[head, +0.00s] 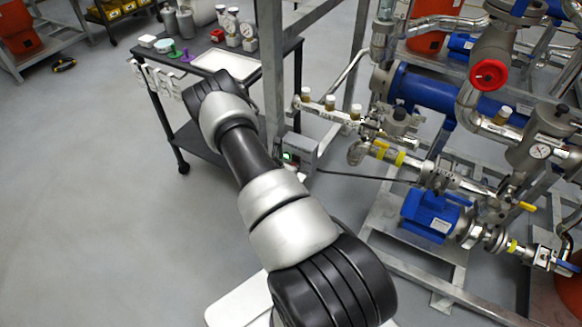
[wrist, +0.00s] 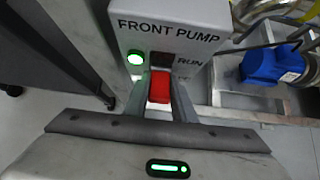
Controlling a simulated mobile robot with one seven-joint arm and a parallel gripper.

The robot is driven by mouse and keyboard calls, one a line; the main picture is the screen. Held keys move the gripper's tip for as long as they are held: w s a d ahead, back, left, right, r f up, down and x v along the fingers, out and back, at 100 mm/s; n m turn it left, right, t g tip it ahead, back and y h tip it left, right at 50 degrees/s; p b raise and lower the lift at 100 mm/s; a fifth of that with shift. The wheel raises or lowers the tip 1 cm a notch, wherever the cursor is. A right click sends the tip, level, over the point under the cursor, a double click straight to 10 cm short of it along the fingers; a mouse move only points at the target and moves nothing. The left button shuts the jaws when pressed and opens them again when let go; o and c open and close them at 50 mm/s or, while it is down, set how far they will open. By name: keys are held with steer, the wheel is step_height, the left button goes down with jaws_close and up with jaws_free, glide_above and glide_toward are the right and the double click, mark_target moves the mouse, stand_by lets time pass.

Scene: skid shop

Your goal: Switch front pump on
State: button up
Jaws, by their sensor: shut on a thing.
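The front pump control box (wrist: 172,35) fills the upper middle of the wrist view, a grey panel lettered "FRONT PUMP". A round green lamp (wrist: 136,57) glows on its left. A dark window sits beside the word "RUN". A red switch part (wrist: 160,86) is below it, between the fingers of my gripper (wrist: 160,95), which is shut on it. In the head view the box (head: 301,153) stands by the skid frame with its green lamp lit. My arm hides the gripper there. A blue pump motor (head: 431,214) sits on the skid to the right.
A dark cart (head: 207,146) with jars, gauges and a white tray (head: 228,66) stands left of the box, close to my arm. Pipes, valves and a red handwheel (head: 488,75) crowd the skid at right.

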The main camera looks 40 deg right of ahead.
steer(key=o, duration=1.1)
steer(key=shift+c, duration=0.2)
steer(key=shift+r, duration=0.1)
steer(key=p+v, duration=0.2)
steer(key=v, duration=1.5)
steer(key=shift+p, duration=0.3)
steer(key=shift+s+a+r, duration=0.1)
steer(key=shift+r, duration=0.05)
